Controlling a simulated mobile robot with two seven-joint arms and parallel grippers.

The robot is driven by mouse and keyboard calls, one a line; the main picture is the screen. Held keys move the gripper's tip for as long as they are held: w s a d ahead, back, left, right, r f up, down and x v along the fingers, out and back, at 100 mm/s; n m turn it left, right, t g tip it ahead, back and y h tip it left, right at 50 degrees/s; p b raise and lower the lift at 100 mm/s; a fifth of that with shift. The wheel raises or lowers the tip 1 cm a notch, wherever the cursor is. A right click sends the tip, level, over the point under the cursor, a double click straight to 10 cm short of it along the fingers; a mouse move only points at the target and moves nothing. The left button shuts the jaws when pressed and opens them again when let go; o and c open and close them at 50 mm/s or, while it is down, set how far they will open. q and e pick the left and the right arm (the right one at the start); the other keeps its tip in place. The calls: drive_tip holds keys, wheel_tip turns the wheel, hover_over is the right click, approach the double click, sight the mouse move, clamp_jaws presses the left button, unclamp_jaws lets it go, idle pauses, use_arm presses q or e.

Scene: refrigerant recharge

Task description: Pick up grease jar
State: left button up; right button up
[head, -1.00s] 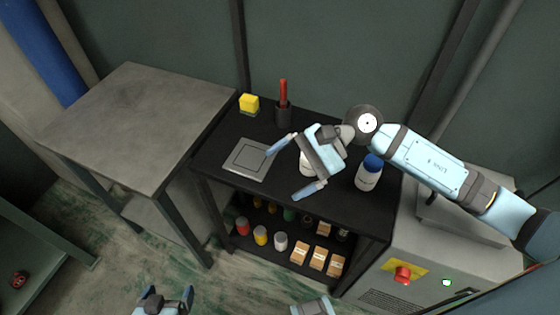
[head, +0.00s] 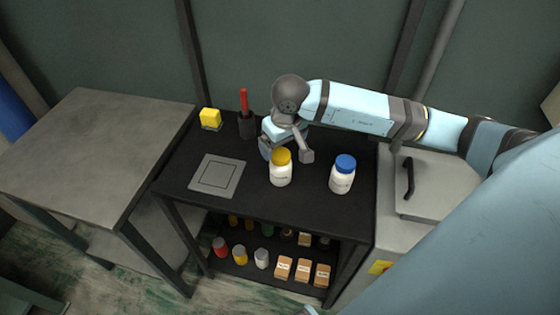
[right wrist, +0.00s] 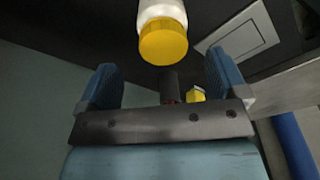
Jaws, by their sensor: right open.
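A white jar with a yellow lid (head: 280,168) stands upright on the black table. A white jar with a blue lid (head: 342,174) stands to its right. Their labels are too small for me to tell which holds grease. My right gripper (head: 284,148) is open just behind the yellow-lidded jar, which partly hides it. In the right wrist view, the yellow-lidded jar (right wrist: 163,35) appears ahead, beyond the gap between the open fingers (right wrist: 165,85), with nothing held. My left gripper does not show clearly.
A grey square plate (head: 217,176) lies left of the jars. A yellow block (head: 210,118) and a dark cup (head: 247,125) with a red item stand at the back. The lower shelf holds small jars and boxes (head: 302,271). A grey table (head: 85,150) stands left.

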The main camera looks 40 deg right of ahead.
sight(280, 153)
drive_tip(key=f, duration=0.5)
drive_tip(key=shift+w+a+f+p, duration=0.15)
drive_tip(key=shift+w+f+p, duration=0.1)
drive_tip(key=shift+f+p, duration=0.1)
drive_tip(key=c, duration=1.1)
drive_tip(key=shift+c, duration=0.3)
drive_tip(key=shift+r, duration=0.2)
